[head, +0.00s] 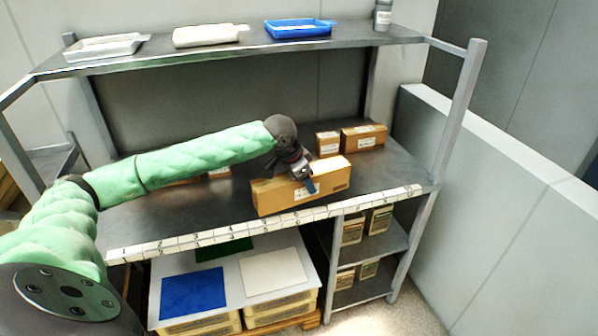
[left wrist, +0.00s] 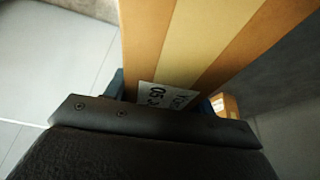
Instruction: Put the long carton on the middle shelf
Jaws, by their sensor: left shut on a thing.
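The long carton (head: 285,197) is a brown box with a white label. It is at the front edge of the middle shelf (head: 160,215), behind the numbered strip. My left gripper (head: 309,184) reaches in from the left and is shut on the long carton from above. In the left wrist view the carton (left wrist: 205,45) runs up from between the fingers, with its label close to the jaws. I cannot tell whether the carton's underside touches the shelf. My right gripper is not in view.
Smaller cartons (head: 363,137) stand at the back right of the middle shelf; others are partly hidden behind my left arm. Trays, including a blue one (head: 298,34), are on the top shelf. A post (head: 458,115) bounds the right side. Bare shelf lies right of the carton.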

